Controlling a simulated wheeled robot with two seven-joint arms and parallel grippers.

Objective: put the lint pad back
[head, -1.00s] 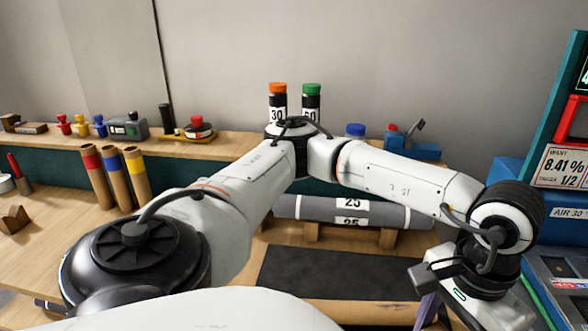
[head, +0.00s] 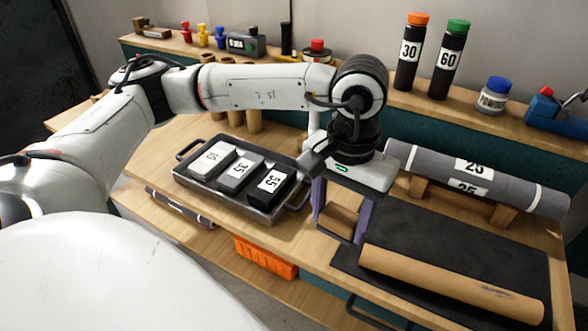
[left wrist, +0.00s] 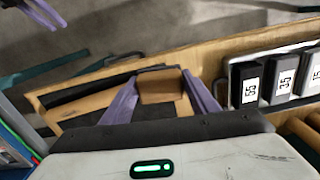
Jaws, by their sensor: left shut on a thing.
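My left gripper (head: 340,215) points down at the bench, between the weight tray and the dark mat. Its purple fingers are shut on a small brown block, apparently the lint pad (head: 341,221). The block also shows between the fingers in the left wrist view (left wrist: 160,86). Whether it touches the bench is unclear. My right gripper (left wrist: 35,14) shows only in part at the top left of the left wrist view, its purple fingers apart with nothing seen between them.
A tray (head: 187,178) holds three weights just left of my left gripper. On the right lie the dark mat (head: 420,240), a brown roll (head: 450,284) and a grey roll (head: 540,196) on wooden cradles. Bottles (head: 409,52) stand on the back shelf. An orange item (head: 265,257) is below.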

